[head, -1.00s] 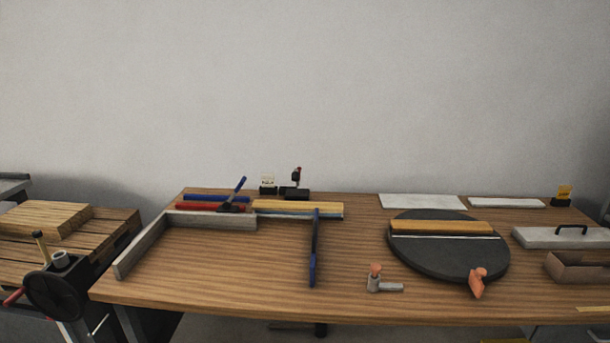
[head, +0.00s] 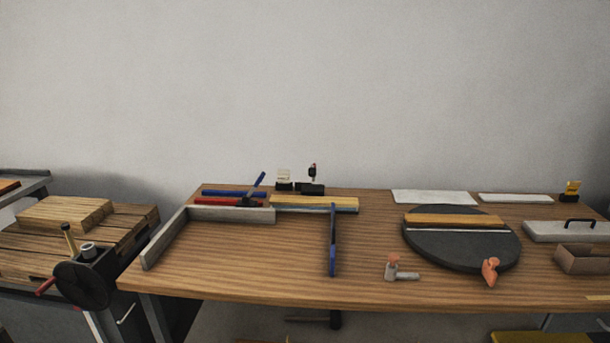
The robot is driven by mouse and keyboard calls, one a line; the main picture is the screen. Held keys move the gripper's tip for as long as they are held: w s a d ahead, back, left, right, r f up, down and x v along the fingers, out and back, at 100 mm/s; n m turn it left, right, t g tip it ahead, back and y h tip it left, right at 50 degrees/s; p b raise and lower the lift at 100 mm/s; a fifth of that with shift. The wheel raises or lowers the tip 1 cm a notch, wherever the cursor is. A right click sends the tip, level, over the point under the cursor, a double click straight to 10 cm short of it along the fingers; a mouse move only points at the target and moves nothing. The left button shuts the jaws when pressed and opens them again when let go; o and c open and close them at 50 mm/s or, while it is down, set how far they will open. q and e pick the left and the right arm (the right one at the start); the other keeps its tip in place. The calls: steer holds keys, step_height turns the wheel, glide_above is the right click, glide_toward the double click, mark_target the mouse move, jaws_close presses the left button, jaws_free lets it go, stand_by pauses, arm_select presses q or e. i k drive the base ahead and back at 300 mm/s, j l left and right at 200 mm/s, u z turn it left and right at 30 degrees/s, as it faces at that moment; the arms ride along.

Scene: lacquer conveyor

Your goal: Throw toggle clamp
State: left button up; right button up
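No part is plainly marked as the toggle clamp. A blue lever (head: 259,182) stands tilted up to the right from a small dark base (head: 250,201) at the back left of the bench, by a red bar (head: 222,202) and a blue bar (head: 225,193). Behind it, a small black upright device (head: 312,176) with a reddish tip stands by a black block (head: 312,189). Which of these is the clamp I cannot tell for sure. Neither gripper is in view.
The wooden bench (head: 235,270) has an L-shaped grey fence (head: 232,215), a long blue bar (head: 333,250), a dark round turntable (head: 450,252), an orange-topped grey piece (head: 392,269) and an open brown box (head: 580,264). A slatted worktable (head: 35,253) with a handwheel (head: 82,285) stands left. Bench's front left is clear.

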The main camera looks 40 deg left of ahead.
mark_target(311, 170)
steer(key=k+u, duration=0.1)
steer(key=u, duration=0.3)
steer(key=k+j+u, duration=0.1)
steer(key=u, duration=0.3)
steer(key=k+j+u, duration=0.1)
steer(key=u, duration=0.3)
